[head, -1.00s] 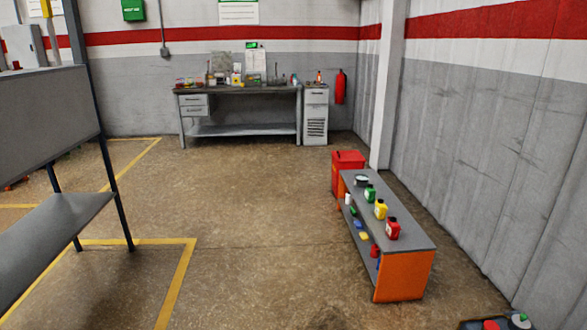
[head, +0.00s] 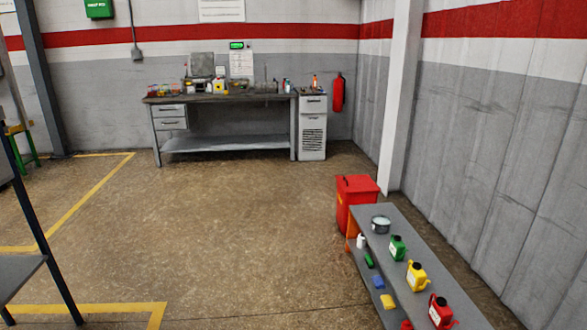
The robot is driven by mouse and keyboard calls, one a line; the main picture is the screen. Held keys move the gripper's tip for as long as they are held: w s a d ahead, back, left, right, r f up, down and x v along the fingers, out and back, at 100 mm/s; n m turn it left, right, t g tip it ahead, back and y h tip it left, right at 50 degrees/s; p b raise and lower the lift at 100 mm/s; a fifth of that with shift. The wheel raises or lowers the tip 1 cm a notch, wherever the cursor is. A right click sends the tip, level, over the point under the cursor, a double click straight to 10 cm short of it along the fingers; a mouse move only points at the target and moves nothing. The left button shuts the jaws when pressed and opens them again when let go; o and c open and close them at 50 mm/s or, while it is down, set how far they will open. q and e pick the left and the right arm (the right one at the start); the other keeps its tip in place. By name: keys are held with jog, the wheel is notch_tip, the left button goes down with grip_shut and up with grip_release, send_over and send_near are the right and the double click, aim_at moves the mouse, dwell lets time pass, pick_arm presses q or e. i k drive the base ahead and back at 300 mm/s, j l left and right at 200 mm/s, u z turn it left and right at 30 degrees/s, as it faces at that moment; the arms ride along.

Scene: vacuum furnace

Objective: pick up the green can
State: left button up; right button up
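The green can (head: 398,248) stands upright on the grey top of the low bench (head: 412,277) at the lower right of the head view. It has a dark cap and a pale label. A yellow can (head: 416,276) and a red can (head: 441,312) stand nearer me in the same row. A grey pot (head: 381,225) stands just behind the green can. Neither of my grippers is in view.
A red bin (head: 355,198) stands behind the bench, near the right wall. The bench's lower shelf holds several small items, including a white bottle (head: 361,241). A grey workbench (head: 220,97) stands at the back wall. The middle floor is clear.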

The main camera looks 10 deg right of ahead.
aim_at(397, 251)
jog(key=i+z, duration=0.15)
jog(key=i, duration=0.35)
jog(key=i+j+z, duration=0.2)
jog(key=i, duration=0.3)
jog(key=i+j+z, duration=0.15)
jog(key=i, duration=0.4)
jog(key=i+j+z, duration=0.15)
jog(key=i+j, duration=0.15)
jog(key=i, duration=0.15)
